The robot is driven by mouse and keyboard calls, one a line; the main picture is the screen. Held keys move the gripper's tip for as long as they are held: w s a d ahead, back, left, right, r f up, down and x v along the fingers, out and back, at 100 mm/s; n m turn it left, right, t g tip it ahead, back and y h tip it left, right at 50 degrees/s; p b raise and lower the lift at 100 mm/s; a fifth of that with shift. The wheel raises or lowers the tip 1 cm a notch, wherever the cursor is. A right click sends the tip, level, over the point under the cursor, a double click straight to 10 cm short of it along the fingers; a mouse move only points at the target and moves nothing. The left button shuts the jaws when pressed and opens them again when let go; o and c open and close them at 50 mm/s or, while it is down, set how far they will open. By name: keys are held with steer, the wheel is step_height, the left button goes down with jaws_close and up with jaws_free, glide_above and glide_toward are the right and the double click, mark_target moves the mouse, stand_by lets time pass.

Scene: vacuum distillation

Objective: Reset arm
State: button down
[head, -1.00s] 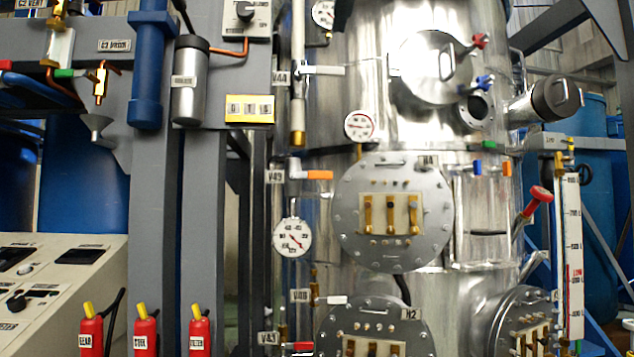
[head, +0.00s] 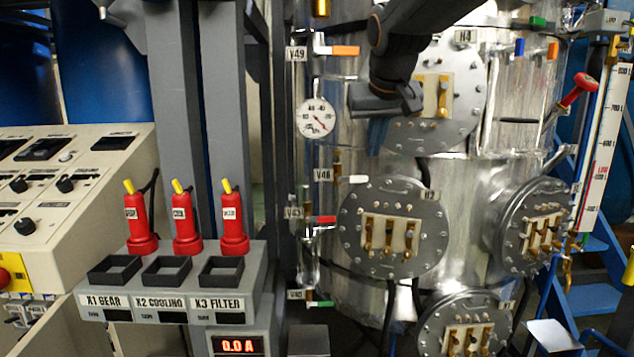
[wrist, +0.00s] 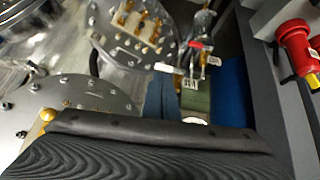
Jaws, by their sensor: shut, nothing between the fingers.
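My gripper (head: 376,132) hangs at the end of my dark arm in front of the steel vessel (head: 350,255), beside the round H4 flange (head: 465,110). It is shut and holds nothing. The arm hides the left part of that flange. In the wrist view, the narrow blue-grey fingers (wrist: 162,98) show past the dark gripper body along the bottom, which hides much of the lower picture.
The round H2 flange (head: 393,236) and a dial gauge (head: 317,119) are close to my gripper. Valves with coloured handles line the pipe at left. Red plugs (head: 186,222) stand on the grey box at left, behind empty square sockets (head: 166,269). A control panel (head: 70,190) is further left.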

steer(key=s+d+f+g, duration=0.2)
steer(key=s+f, duration=0.3)
steer(key=f, duration=0.6)
steer(key=s+d+f+g, duration=0.25)
steer(key=s+f, duration=0.35)
steer(key=f, duration=0.5)
steer(key=s+d+f+m+g, duration=0.1)
steer(key=s+d+f+g, duration=0.1)
steer(key=s+f, duration=1.1)
steer(key=shift+s+d, duration=0.4)
steer(key=shift+s, duration=0.2)
